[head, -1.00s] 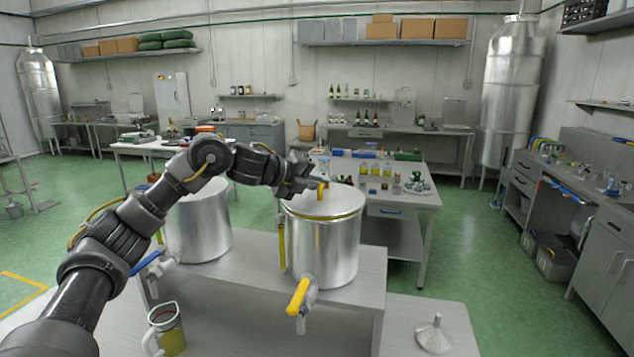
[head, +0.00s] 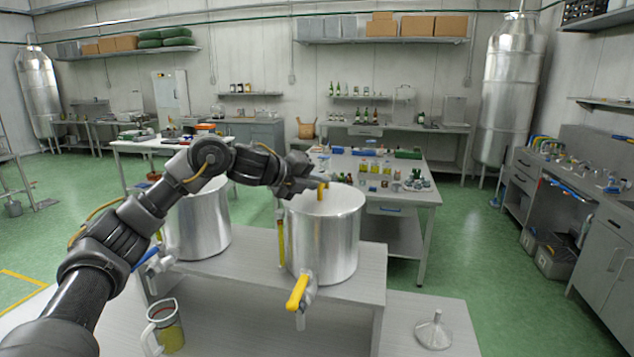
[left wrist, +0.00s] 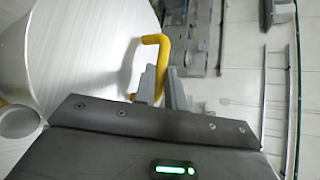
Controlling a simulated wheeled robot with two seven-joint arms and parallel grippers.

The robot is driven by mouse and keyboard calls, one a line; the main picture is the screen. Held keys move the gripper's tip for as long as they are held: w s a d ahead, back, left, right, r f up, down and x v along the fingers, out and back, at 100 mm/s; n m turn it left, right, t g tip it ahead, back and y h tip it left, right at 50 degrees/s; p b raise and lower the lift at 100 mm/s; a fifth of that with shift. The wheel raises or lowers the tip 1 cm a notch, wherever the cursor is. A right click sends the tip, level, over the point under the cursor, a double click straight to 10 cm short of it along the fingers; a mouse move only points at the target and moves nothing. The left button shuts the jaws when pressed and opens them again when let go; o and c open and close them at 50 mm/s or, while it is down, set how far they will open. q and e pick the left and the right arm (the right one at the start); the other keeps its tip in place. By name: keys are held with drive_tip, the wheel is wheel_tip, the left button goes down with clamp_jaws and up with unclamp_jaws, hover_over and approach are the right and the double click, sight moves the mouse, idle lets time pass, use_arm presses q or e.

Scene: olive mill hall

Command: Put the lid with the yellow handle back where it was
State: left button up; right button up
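The lid (head: 338,200) with its yellow handle (head: 321,192) is on top of the right steel tank (head: 325,245), level and flush with the rim as far as I can see. In the left wrist view the handle (left wrist: 164,45) rises as a bent yellow bar from the pale lid (left wrist: 95,50). My left gripper (head: 314,185) is at the handle, its two grey fingers (left wrist: 161,90) on either side of the bar, closed on it. The far part of the rim is partly hidden by my arm. My right gripper is not in view.
A second steel tank (head: 200,225) with a blue tap stands left on the same bench (head: 250,262). The right tank has a yellow tap lever (head: 297,290). A jug of yellow-green liquid (head: 170,333) and a metal funnel (head: 434,332) stand lower in front. A table (head: 425,195) with bottles lies behind.

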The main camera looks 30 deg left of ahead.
use_arm(q)
drive_tip(key=o, duration=0.5)
drive_tip(key=shift+o, duration=0.2)
drive_tip(key=shift+s, duration=0.1)
drive_tip(key=shift+s+a+r, duration=0.1)
drive_tip(key=shift+s+a, duration=0.05)
drive_tip(key=shift+s, duration=0.1)
drive_tip(key=b+v, duration=0.3)
drive_tip(key=v, duration=0.7)
drive_tip(key=shift+r, duration=0.15)
